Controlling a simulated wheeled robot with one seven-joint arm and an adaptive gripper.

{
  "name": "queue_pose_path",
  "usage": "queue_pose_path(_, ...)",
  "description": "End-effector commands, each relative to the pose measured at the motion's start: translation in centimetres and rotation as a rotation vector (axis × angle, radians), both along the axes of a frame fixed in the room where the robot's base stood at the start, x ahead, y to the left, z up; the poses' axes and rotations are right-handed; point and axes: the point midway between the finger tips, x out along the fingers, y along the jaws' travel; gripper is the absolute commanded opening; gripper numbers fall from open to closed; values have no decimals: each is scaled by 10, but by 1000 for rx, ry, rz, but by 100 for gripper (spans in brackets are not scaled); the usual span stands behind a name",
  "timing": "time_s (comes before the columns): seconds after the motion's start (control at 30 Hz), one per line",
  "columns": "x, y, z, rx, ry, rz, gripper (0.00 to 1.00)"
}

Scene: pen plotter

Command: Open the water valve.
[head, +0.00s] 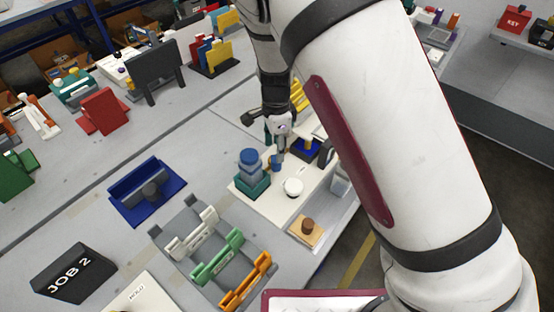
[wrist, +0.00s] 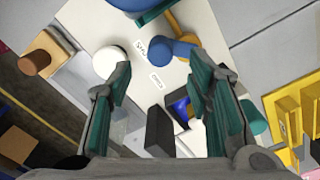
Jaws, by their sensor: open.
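The water valve appears to be a small blue fitting with a handle (wrist: 170,51), on a white panel (wrist: 225,50). In the wrist view it lies just beyond my fingertips, nearer the right finger; I cannot tell whether they touch. Two small printed labels lie beside it, too small to read surely. In the head view a bit of blue (head: 277,161) shows beneath my gripper (head: 279,150). My gripper, seen with teal pads in the wrist view (wrist: 161,70), is open and empty, pointing down at the panel.
A white round knob (head: 293,187) stands close by, near the left finger. A blue-and-teal stacked container (head: 251,172) is left of my gripper. A dark box with blue inside (wrist: 180,107) and yellow parts (wrist: 289,120) are close. A brown knob on a wooden block (head: 307,228) lies in front.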

Motion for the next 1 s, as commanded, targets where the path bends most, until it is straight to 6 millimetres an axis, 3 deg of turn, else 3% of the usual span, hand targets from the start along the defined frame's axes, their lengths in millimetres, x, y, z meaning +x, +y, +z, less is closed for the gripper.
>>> queue_pose_path(0.1,-1,-1,-24,-2,3,-1,46)
queue_pose_path(0.3,0,-1,-52,0,1,0,46)
queue_pose_path(0.5,0,0,-65,0,0,1,46)
queue_pose_path(0.77,0,0,-66,0,-1,1,46)
queue_pose_path(0.8,0,0,-66,0,-1,1,44)
queue_pose_path(1.0,0,0,-66,0,-1,1,0)
